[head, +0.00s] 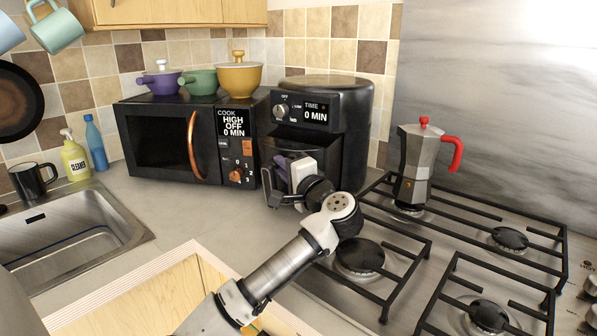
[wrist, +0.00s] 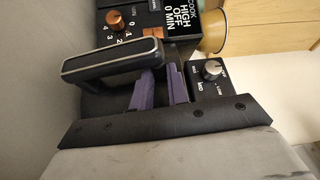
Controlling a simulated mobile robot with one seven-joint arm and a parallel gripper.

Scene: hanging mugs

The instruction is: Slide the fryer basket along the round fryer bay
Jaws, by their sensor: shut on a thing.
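The round black air fryer (head: 352,120) stands on the counter beside the microwave, with a dial and a "TIME 0 MIN" display on its front. The fryer basket's black, grey-edged handle (wrist: 112,62) shows in the wrist view. My gripper (head: 285,167) is at the fryer's lower front in the head view and hides much of the basket there. In the wrist view my gripper's purple fingers (wrist: 160,88) are at the handle's right part and shut on it. How far the basket sits in the bay cannot be told.
The black microwave (head: 165,143) stands close on the left, with purple, green and yellow pots (head: 239,80) on top. The stove (head: 470,245) with a moka pot (head: 416,165) lies to the right. A sink (head: 70,225) is at the left. Some bare counter (head: 200,220) lies in front of the microwave.

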